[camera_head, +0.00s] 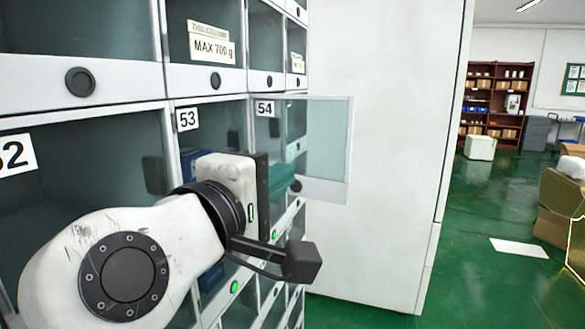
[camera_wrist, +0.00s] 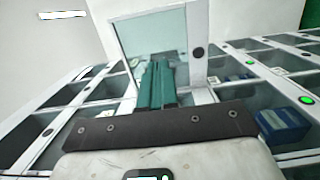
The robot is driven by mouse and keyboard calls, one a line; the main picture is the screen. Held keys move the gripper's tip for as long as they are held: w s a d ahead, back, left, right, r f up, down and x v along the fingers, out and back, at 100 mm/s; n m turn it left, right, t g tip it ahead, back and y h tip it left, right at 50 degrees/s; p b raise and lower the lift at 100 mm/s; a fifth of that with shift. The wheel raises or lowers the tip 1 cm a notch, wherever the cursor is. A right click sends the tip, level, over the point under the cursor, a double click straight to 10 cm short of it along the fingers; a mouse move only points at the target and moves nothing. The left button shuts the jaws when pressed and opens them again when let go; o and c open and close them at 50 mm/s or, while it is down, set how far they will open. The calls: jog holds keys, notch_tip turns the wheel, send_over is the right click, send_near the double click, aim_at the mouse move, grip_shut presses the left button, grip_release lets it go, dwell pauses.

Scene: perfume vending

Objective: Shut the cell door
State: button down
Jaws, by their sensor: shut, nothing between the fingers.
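The cell door (camera_head: 325,140) is a clear pane with a white frame, standing open and sticking out to the right of the cabinet beside the label 54 (camera_head: 265,108). In the wrist view, the door (camera_wrist: 196,25) stands ahead of my gripper, with a black round knob on its right frame. My gripper (camera_head: 292,185) has teal fingers, which are shut and empty. The fingers (camera_wrist: 160,68) also show in the wrist view, where they overlap the door's lower part. I cannot tell whether they touch it. My wrist hides part of the cells around 53.
The cabinet (camera_head: 120,90) has rows of other glass-fronted cells with black round knobs. A blue box (camera_wrist: 284,125) sits in a cell at the right of the wrist view. A tall white panel (camera_head: 385,150) stands behind the door.

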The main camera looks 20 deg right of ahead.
aim_at(324, 150)
jog(key=b+x, duration=0.3)
jog(key=x, duration=0.9)
jog(key=shift+w+d+f, duration=0.1)
jog(key=shift+w+d, duration=0.2)
jog(key=shift+d, duration=0.1)
